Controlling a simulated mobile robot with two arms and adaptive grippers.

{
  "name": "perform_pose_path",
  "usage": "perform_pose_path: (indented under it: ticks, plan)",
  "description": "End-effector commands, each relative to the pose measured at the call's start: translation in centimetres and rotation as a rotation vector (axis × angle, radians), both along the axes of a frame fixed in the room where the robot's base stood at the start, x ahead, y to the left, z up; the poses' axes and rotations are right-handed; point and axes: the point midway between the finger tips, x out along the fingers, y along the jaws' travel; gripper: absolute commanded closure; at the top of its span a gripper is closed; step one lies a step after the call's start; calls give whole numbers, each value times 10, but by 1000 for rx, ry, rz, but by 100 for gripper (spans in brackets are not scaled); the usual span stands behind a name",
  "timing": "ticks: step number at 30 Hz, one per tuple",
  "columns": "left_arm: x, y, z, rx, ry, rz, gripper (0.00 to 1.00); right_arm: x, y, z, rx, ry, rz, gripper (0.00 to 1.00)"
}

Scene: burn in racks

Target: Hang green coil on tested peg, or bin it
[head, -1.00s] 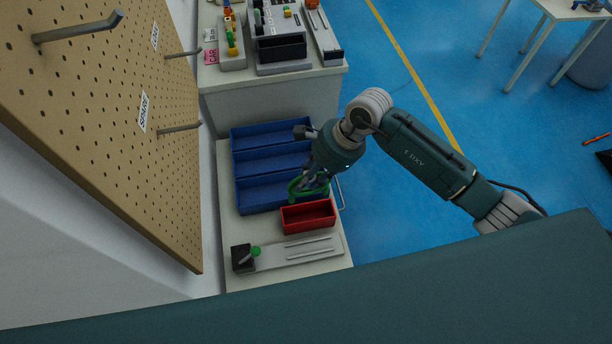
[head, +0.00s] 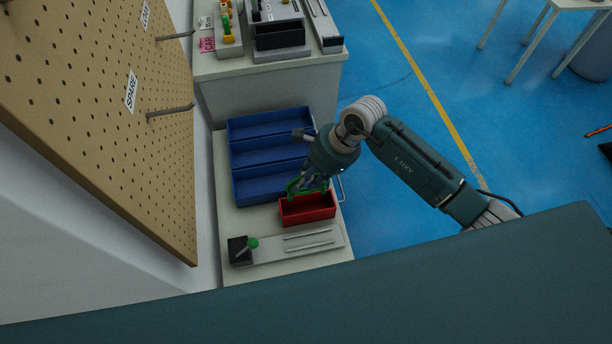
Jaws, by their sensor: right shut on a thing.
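The green coil (head: 293,188) is in my right gripper (head: 314,184), which is shut on it. Gripper and coil are over the front blue bin's right end and the back edge of the red bin (head: 308,217). Whether the coil touches a bin, I cannot tell. The pegboard (head: 120,130) at the left carries metal pegs. One peg (head: 170,111) is beside a "SPARE" label (head: 131,92). Another peg (head: 175,36) is higher up, near a label (head: 145,15) that I cannot read. My left gripper is not in view.
Several blue bins (head: 232,158) stand in a row behind the red bin. In front is a fixture with a black block (head: 239,251), a green knob (head: 252,243) and metal rods. A bench (head: 260,97) with equipment stands at the back. Blue floor is open at right.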

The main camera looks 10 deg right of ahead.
Motion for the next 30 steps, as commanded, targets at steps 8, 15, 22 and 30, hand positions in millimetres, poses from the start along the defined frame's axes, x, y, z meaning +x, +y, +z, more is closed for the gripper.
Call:
perform_pose_path:
  ticks: [8, 15, 22, 30]
  plan:
    - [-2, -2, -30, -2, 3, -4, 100, 1, 0, -30, 0, -1, 0, 100]
    - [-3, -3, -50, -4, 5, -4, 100, 1, -1, -52, -2, -1, 0, 100]
    - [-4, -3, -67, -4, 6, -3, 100, 1, 0, -69, 0, -2, -1, 100]
    - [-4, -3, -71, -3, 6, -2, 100, 0, 0, -74, 0, -1, 0, 100]
